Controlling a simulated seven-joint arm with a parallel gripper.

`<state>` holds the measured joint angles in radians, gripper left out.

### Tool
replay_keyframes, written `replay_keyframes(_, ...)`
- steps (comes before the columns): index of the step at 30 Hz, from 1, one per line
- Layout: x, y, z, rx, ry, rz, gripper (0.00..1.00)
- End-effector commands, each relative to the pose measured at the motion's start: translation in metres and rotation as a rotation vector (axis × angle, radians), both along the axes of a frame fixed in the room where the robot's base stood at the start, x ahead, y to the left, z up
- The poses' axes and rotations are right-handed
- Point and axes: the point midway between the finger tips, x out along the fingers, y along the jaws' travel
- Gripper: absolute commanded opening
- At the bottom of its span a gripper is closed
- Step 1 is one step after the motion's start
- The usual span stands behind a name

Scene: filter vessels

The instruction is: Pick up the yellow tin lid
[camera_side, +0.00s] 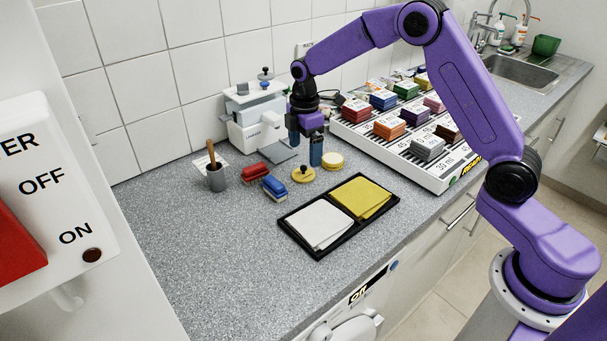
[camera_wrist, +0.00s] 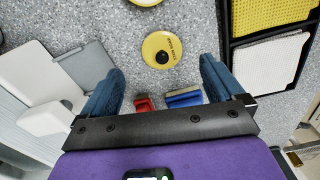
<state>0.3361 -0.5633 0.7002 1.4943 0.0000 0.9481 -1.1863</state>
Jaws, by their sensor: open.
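The yellow tin lid (camera_side: 303,174) lies on the grey speckled counter, a round disc with a dark knob in its middle. In the wrist view the lid (camera_wrist: 162,49) is at top centre, ahead of and between the fingers, with dark lettering on its rim. My gripper (camera_side: 306,146) points down above the counter, just behind the lid in the side view. Its two blue fingers are apart with nothing between them, as the wrist view of my gripper (camera_wrist: 160,85) also shows. A pale yellow round tin (camera_side: 332,161) stands to the right of the lid.
Red brush (camera_side: 255,173) and blue brush (camera_side: 274,188) lie left of the lid. A black tray (camera_side: 318,255) with white and yellow cloths is in front. A white machine (camera_side: 255,118) stands behind left, a rack of coloured blocks (camera_side: 440,183) right. The front-left counter is clear.

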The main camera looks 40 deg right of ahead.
Motion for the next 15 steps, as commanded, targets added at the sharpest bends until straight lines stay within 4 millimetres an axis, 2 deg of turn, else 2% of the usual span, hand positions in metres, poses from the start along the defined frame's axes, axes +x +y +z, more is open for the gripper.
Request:
replay_keyframes(7,-0.001,0.002,-0.016,0.000,0.001,0.001,0.95)
replay_keyframes(15,-0.002,0.008,-0.052,-0.001,0.002,-0.001,0.95)
